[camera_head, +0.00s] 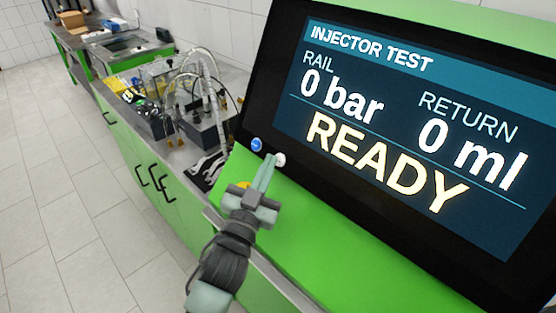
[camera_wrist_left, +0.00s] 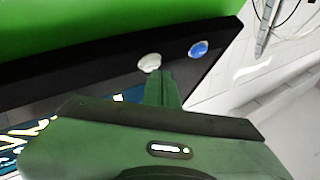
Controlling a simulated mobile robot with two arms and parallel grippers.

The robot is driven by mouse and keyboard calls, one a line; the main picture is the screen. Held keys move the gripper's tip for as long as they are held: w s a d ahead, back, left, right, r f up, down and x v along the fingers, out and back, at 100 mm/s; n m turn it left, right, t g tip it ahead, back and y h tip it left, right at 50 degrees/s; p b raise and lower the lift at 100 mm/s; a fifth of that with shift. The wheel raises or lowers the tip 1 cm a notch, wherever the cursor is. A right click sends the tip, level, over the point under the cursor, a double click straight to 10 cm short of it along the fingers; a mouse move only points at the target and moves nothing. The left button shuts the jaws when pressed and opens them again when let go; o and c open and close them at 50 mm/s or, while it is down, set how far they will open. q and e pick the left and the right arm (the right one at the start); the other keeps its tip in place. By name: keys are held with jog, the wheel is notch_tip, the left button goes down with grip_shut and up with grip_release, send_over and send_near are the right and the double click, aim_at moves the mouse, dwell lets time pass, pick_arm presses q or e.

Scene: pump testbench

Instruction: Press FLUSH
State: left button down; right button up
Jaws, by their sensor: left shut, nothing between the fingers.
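A display (camera_head: 400,110) headed INJECTOR TEST reads 0 bar, 0 ml and READY. A blue button (camera_head: 256,144) and a white button (camera_head: 280,159) sit at its lower left edge; I cannot read FLUSH on either. My left gripper (camera_head: 270,157) is shut and empty, its tips by the white button. In the left wrist view the tips (camera_wrist_left: 162,74) are just beside the white button (camera_wrist_left: 150,62), with the blue button (camera_wrist_left: 198,48) farther right. I cannot tell whether they touch the white button. My right gripper is not in view.
The green panel (camera_head: 330,250) lies below the display. A yellow part (camera_head: 243,185) shows partly behind my left gripper. A bench with hoses and a dark block (camera_head: 205,125) stands behind at left. Tiled floor (camera_head: 70,200) is clear at left.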

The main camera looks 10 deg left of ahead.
pick_arm(q)
jog(key=shift+w+d+f, duration=0.25)
jog(key=shift+w, duration=0.1)
dwell(0.8)
jog(key=shift+s+r, duration=0.1)
jog(key=shift+s+a+r+p, duration=0.35)
jog(key=shift+s+a+p, duration=0.05)
jog(key=shift+s+a, duration=0.15)
dwell(0.4)
jog(key=s+a+r+p, duration=0.2)
jog(key=s+p, duration=0.1)
jog(key=shift+s+a, duration=0.3)
jog(key=shift+a, duration=0.05)
dwell(0.6)
